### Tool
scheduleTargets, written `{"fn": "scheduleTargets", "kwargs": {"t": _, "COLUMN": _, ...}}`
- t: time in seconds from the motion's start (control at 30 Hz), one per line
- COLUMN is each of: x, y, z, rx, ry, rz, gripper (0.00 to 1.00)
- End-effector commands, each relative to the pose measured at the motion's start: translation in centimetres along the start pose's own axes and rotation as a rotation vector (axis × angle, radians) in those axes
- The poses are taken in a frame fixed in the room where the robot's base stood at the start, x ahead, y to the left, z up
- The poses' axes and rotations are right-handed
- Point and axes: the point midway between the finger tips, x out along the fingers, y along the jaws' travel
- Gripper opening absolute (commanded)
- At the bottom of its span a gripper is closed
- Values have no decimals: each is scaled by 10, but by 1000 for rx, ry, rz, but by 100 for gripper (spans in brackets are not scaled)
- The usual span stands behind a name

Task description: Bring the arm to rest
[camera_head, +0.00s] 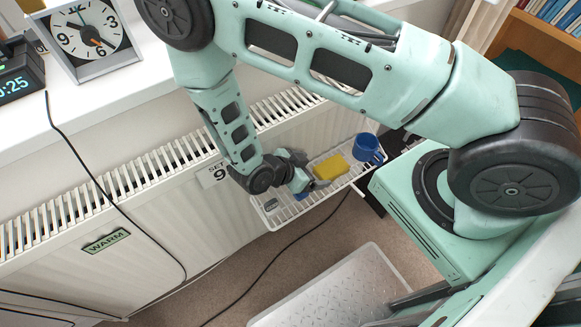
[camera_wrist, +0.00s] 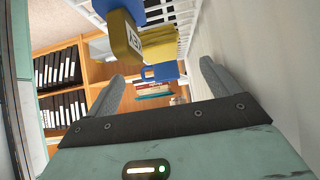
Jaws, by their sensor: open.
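My arm reaches down to the white wire rack on the radiator. My gripper (camera_head: 308,183) is low over the rack, beside a yellow block (camera_head: 330,165). In the wrist view my gripper (camera_wrist: 161,74) has its two grey fingers spread apart, with nothing held between them. Past the fingertips, the wrist view shows a blue mug (camera_wrist: 160,72) and yellow pieces, one with a dark-marked label (camera_wrist: 134,40). Whether the fingers touch anything cannot be told. The head view partly hides what lies under my gripper.
The white wire rack (camera_head: 322,201) also holds a blue mug (camera_head: 366,149) and a small grey item (camera_head: 270,204). A radiator (camera_head: 120,180) runs along the wall. A clock (camera_head: 90,38) stands on the sill; a black cable (camera_head: 100,192) hangs down.

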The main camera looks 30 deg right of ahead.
Motion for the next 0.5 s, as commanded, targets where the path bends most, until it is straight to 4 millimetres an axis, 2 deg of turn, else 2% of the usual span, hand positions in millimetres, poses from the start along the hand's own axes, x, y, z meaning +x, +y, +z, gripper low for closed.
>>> {"fn": "scheduleTargets", "kwargs": {"t": 0.03, "x": -14, "y": -1, "z": 0, "rx": 3, "ry": -4, "rz": -3, "gripper": 88}}
{"fn": "scheduleTargets", "kwargs": {"t": 0.2, "x": -51, "y": -1, "z": 0, "rx": 2, "ry": -3, "rz": -3, "gripper": 88}}
{"fn": "scheduleTargets", "kwargs": {"t": 0.33, "x": -73, "y": -1, "z": 0, "rx": 1, "ry": -2, "rz": -2, "gripper": 88}}
{"fn": "scheduleTargets", "kwargs": {"t": 0.5, "x": -87, "y": 0, "z": 0, "rx": 1, "ry": -1, "rz": 0, "gripper": 88}}
